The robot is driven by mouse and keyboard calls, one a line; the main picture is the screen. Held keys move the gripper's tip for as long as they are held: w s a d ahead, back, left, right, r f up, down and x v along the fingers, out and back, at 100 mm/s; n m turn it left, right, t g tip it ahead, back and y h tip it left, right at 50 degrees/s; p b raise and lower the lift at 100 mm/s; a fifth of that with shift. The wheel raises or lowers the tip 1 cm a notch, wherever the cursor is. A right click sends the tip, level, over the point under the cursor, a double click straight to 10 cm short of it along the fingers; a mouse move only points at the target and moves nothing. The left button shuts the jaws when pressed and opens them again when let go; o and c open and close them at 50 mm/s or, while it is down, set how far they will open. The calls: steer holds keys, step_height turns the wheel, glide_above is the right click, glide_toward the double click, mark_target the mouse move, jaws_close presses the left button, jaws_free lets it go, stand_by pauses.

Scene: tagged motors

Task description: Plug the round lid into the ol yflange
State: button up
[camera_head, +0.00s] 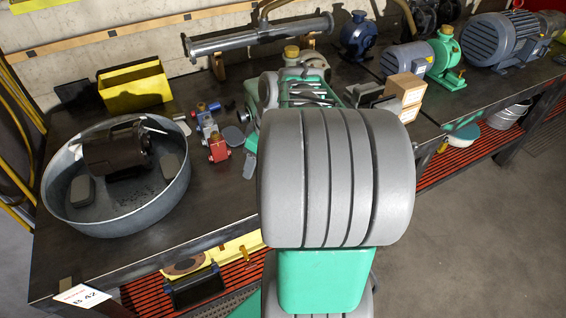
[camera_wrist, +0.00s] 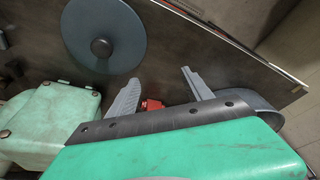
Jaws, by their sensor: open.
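A dark grey round disc with a small raised centre, which looks like the round lid (camera_wrist: 103,35), lies flat on the dark table in the wrist view. My gripper (camera_wrist: 158,83) is open, with its two grey fingers spread apart below and right of the disc, holding nothing. I cannot tell which part is the oily flange. My arm hides much of the middle of the table in the head view.
A red part (camera_wrist: 151,105) shows between the finger bases. A metal basin (camera_head: 60,205) holding a black motor (camera_head: 115,150) stands at left, with a yellow bin (camera_head: 134,88) behind. Cardboard boxes (camera_head: 405,92), a blue pump (camera_head: 358,36) and motors (camera_head: 500,42) stand at right.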

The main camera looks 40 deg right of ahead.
steer(key=s+d+n+t+p, duration=0.1)
steer(key=s+d, duration=0.2)
steer(key=d, duration=0.8)
steer(key=shift+s+n+y, duration=0.3)
steer(key=shift+n+y, duration=0.1)
steer(key=shift+p+x, duration=0.35)
steer(key=shift+x, duration=0.5)
steer(key=shift+w+f, duration=0.15)
steer(key=shift+f, duration=0.25)
steer(key=p+x, duration=0.2)
steer(key=x, duration=0.3)
steer(key=shift+w+d+f, duration=0.1)
